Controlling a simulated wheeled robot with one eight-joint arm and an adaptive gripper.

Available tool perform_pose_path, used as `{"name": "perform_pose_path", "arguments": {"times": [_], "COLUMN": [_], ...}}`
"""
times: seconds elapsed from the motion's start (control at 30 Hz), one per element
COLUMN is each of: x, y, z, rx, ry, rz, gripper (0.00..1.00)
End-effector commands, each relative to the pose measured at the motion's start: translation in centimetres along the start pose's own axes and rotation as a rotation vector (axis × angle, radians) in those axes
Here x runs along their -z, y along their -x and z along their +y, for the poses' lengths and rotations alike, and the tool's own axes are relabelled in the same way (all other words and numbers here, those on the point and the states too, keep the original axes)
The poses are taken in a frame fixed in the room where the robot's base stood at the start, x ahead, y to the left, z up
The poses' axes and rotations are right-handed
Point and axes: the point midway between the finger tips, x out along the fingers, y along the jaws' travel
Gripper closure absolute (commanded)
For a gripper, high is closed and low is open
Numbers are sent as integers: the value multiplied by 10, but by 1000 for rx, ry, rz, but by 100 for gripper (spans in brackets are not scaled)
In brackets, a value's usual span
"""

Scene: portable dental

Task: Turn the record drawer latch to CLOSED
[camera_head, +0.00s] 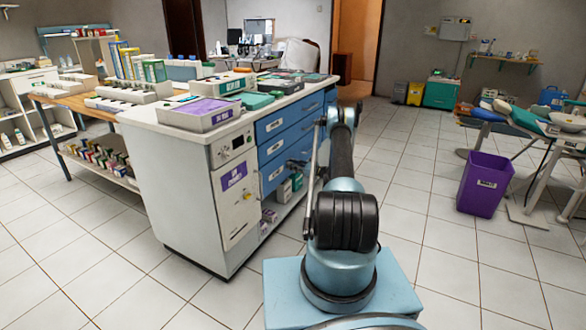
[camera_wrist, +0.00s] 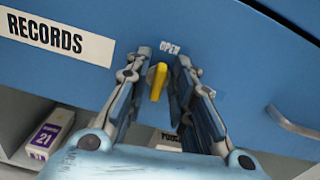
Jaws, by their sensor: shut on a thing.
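In the wrist view, the blue drawer front carries a white RECORDS label (camera_wrist: 52,37) at the upper left. The yellow latch lever (camera_wrist: 157,82) stands out from it, its long side close to upright in the picture and slightly tilted. The word OPEN (camera_wrist: 169,48) is printed just above the latch. My gripper (camera_wrist: 163,58) has its two fingers on either side of the lever and is shut on it. No CLOSED mark can be read; the fingers cover part of the drawer front. In the head view the latch cannot be made out.
In the head view, the cabinet's blue drawers (camera_head: 285,132) face my arm, beneath a cluttered white top. A purple bin (camera_head: 484,183) stands on the open tiled floor at right. In the wrist view, a drawer handle (camera_wrist: 292,122) is at right and a box (camera_wrist: 50,135) sits below.

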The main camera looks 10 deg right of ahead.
Motion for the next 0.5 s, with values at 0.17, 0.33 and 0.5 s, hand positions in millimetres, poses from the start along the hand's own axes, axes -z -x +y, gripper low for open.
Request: {"name": "perform_pose_path", "arguments": {"times": [0.17, 0.33, 0.5], "x": [0, 0, 1], "y": [0, 0, 0], "z": [1, 3, 5], "rx": [1, 1, 0], "ry": [136, 296, 459], "rz": [0, 0, 0], "gripper": [100, 100, 100]}}
